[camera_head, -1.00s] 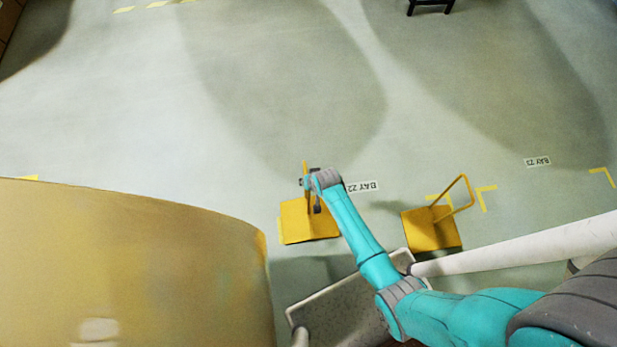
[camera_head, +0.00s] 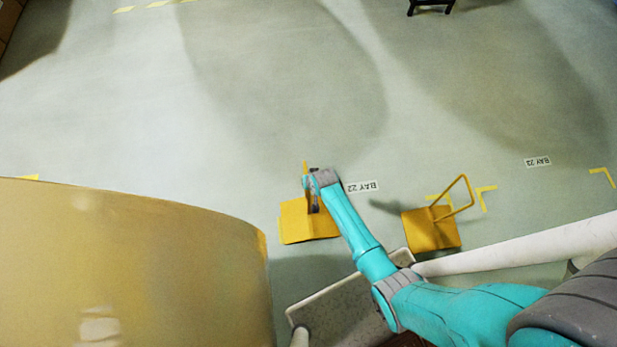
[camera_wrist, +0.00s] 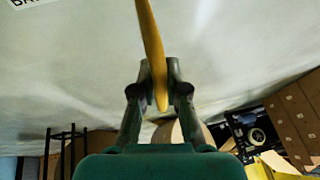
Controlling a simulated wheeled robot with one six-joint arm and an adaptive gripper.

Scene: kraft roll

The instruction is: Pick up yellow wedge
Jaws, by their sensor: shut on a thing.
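A yellow wedge (camera_head: 308,228) with an upright handle sits on the floor left of centre in the head view, partly covered by my arm. My gripper (camera_head: 313,200) is at its handle. In the wrist view, the yellow handle (camera_wrist: 151,40) runs between the two fingers of my gripper (camera_wrist: 160,78), and they are shut on it. The wedge appears to rest on the floor. A second yellow wedge (camera_head: 431,232) with a looped handle stands to the right, apart from my gripper.
A large tan roll (camera_head: 130,260) fills the lower left. A grey speckled slab (camera_head: 345,310) and a white pole (camera_head: 530,247) are in the lower middle and right. The floor (camera_head: 270,80) beyond the wedges is open. A dark stand (camera_head: 430,6) is at the top.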

